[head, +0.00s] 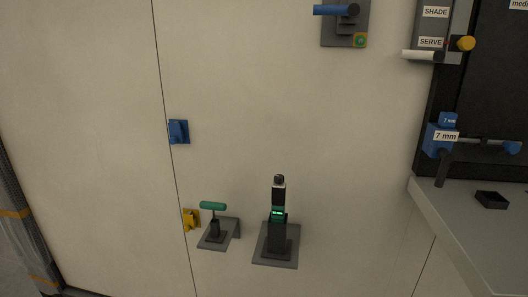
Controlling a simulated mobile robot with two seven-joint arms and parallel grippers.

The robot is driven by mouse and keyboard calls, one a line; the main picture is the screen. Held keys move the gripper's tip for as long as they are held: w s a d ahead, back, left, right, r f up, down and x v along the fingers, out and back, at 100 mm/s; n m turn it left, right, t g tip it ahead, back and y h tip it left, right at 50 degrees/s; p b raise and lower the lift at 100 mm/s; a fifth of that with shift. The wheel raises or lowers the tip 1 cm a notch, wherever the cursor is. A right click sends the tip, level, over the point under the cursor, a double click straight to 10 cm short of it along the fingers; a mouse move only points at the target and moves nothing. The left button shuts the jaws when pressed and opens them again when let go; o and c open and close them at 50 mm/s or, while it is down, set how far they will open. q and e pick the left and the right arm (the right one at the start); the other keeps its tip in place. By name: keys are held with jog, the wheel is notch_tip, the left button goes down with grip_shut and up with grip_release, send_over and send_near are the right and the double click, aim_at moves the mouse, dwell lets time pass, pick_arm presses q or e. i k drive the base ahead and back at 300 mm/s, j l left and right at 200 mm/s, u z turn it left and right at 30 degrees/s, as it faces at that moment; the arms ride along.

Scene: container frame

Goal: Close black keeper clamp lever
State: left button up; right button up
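No part is plainly a black keeper clamp lever. A black handle (443,168) hangs down from a blue clamp block (439,138) labelled "7 mm" at the right, by the worktop. Neither gripper is in view.
On the pale wall are a blue bracket (178,132), a yellow bracket (190,219), a green-handled tool (213,206) and a black device (279,222) on small shelves, and a blue lever (334,10). A white handle (420,55) protrudes above the grey worktop (462,230), which holds a black tray (492,200).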

aim_at(447, 157)
jog(key=z, duration=1.25)
jog(key=l+u, duration=0.2)
jog(key=u, duration=0.25)
jog(key=l+u, duration=0.25)
jog(key=u, duration=0.15)
jog(key=k+l+u, duration=0.2)
jog(key=l, duration=0.2)
jog(key=l+u, duration=0.2)
jog(key=l, duration=0.2)
jog(key=k+l, duration=0.15)
jog(key=l, duration=0.25)
jog(key=k+l+u, duration=0.15)
jog(key=l, duration=0.3)
